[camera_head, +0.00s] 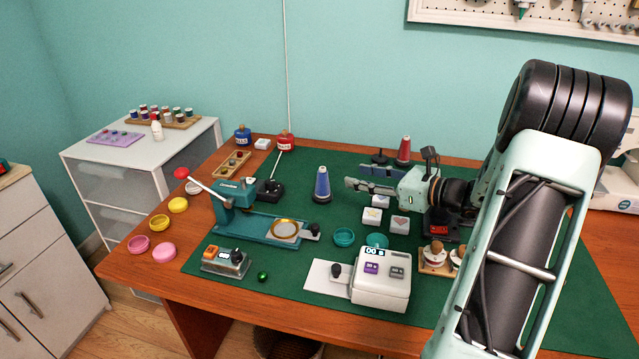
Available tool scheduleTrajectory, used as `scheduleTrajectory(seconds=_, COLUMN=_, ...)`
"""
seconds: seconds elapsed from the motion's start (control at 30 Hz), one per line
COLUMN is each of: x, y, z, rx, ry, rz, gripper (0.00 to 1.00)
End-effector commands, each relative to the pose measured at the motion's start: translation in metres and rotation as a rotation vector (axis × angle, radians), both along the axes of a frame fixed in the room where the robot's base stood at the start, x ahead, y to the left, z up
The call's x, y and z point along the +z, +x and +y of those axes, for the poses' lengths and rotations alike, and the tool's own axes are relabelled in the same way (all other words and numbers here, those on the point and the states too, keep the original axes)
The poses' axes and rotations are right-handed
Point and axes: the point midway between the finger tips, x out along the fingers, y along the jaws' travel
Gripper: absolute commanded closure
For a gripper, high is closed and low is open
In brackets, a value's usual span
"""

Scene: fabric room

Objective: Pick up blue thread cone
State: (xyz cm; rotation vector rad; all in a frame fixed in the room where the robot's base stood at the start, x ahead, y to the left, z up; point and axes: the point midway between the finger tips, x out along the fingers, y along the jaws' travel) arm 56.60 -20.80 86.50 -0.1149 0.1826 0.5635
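The blue thread cone (322,185) stands upright on the green mat, near the middle of the table. It has a pale tip and a pale band near its base. My gripper (356,176) is just right of the cone, low over the mat, with its fingers pointing left toward it. The two fingers are apart with a gap between them, and nothing shows in the gap. The fingertips look clear of the cone.
A red cone (404,150) stands behind my gripper. White blocks (372,215) lie in front of it. A teal press (245,205) is left of the blue cone, a teal ring (344,237) and white machine (383,288) in front. Mat behind the cone is clear.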

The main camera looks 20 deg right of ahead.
Motion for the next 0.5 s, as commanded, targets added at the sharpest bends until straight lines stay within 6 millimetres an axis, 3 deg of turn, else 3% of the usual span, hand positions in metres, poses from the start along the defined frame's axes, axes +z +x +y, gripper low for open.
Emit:
scheduleTrajectory(seconds=0.17, x=-0.006, y=0.003, z=0.010, rx=0.015, ry=0.080, rz=-0.013, gripper=0.61)
scheduleTrajectory(seconds=0.5, x=-0.013, y=0.042, z=0.037, rx=0.018, ry=0.081, rz=-0.013, gripper=0.61)
